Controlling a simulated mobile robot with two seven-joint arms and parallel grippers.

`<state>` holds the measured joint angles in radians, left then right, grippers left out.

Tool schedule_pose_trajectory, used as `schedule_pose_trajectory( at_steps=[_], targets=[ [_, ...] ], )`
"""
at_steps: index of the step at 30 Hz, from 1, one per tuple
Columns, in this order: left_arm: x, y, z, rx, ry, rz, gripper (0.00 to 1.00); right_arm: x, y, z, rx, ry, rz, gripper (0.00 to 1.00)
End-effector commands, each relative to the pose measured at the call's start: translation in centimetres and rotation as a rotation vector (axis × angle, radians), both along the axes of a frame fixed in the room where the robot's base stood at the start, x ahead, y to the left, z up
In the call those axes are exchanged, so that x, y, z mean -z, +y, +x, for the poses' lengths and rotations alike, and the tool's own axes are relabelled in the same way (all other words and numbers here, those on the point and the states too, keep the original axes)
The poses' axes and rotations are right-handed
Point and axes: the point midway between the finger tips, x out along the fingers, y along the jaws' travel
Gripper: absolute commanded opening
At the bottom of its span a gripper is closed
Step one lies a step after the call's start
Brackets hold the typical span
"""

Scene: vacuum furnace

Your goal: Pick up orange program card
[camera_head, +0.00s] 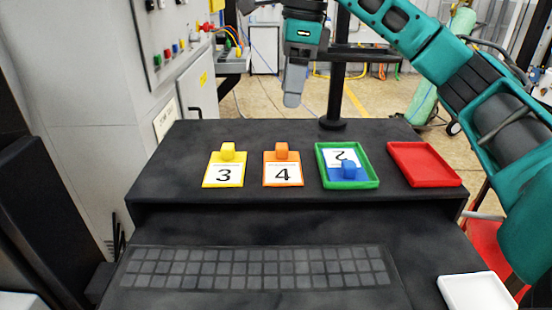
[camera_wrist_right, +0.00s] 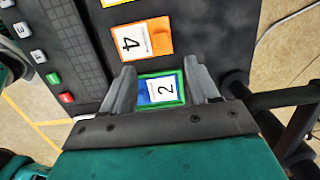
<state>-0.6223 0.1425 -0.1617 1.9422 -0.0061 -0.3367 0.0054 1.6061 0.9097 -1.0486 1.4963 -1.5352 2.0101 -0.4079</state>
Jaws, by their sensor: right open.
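The orange program card (camera_head: 283,174), marked 4 with a raised orange tab, lies flat on the dark raised shelf of the desk, between a yellow card and a green tray. It also shows in the right wrist view (camera_wrist_right: 128,40), above the fingers. My right gripper (camera_head: 293,99) is open and empty, high above the back of the shelf. In the right wrist view its two fingers (camera_wrist_right: 163,78) are apart, framing the green tray well below them. The orange card lies outside the gap between the fingers. My left gripper is not in view.
The yellow card (camera_head: 224,174) marked 3 lies left of the orange one. The green tray (camera_head: 373,183) holds a blue card (camera_head: 347,165) marked 2. A red tray (camera_head: 424,164) is empty. A dark post (camera_head: 337,95) rises behind the shelf. A white tray (camera_head: 476,292) sits front right.

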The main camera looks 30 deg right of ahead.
Motion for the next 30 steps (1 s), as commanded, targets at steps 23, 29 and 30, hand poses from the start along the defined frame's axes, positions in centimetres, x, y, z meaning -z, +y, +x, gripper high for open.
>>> schedule_pose_trajectory(
  at_steps=[23,29,30],
  targets=[
    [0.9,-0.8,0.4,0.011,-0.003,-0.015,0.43,10.5,1.0,0.8,0.001,0.002,-0.001,0.60],
    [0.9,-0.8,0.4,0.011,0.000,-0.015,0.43,11.2,1.1,0.9,0.000,0.000,0.000,0.60],
    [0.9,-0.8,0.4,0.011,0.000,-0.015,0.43,11.2,1.1,0.9,0.000,0.000,0.000,0.60]
  ],
)
